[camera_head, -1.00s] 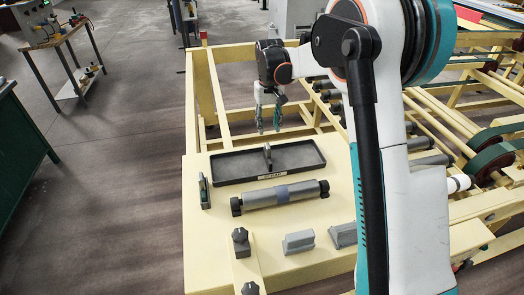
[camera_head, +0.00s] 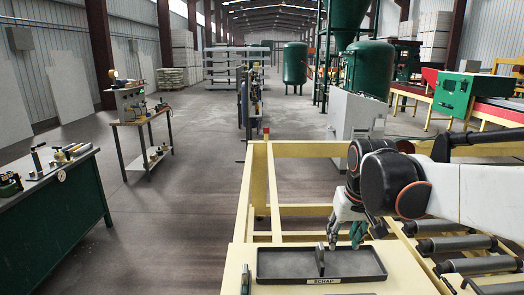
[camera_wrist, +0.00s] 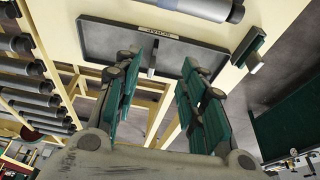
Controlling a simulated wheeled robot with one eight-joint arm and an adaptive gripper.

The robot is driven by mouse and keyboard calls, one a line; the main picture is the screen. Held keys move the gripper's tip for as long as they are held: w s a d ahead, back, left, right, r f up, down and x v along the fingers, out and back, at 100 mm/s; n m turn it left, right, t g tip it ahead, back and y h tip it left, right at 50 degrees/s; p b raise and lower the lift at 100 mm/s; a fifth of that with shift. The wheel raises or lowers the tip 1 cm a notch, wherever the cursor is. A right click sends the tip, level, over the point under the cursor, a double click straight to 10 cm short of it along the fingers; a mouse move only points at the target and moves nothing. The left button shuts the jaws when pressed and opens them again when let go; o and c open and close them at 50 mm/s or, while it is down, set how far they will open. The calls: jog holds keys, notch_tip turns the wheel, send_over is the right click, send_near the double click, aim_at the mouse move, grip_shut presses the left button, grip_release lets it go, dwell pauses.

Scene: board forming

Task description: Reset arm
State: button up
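My gripper (camera_head: 345,233) hangs above the back right part of the dark scrap tray in the head view. In the wrist view my gripper (camera_wrist: 155,95) has its green-padded fingers spread wide with nothing between them. The scrap tray (camera_head: 375,268), labelled SCRAP, lies on the cream table; it also shows in the wrist view (camera_wrist: 105,40). A small upright grey piece (camera_head: 320,258) stands in the tray. My arm reaches in from the right of the head view.
The cream frame (camera_head: 258,190) extends behind the table. Rollers (camera_head: 455,245) lie to the right. A small green-faced block (camera_head: 245,280) stands left of the tray. A green bench (camera_head: 60,215) and a small side table (camera_head: 140,125) stand at left, with open floor between.

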jog(key=s+f+t+b, duration=0.2)
jog(key=s+f, duration=0.2)
jog(key=s, duration=0.5)
jog(key=s+f+t+b, duration=0.1)
jog(key=s+f+b, duration=0.2)
jog(key=s, duration=0.6)
jog(key=shift+s+f+t, duration=0.4)
jog(key=shift+f, duration=0.35)
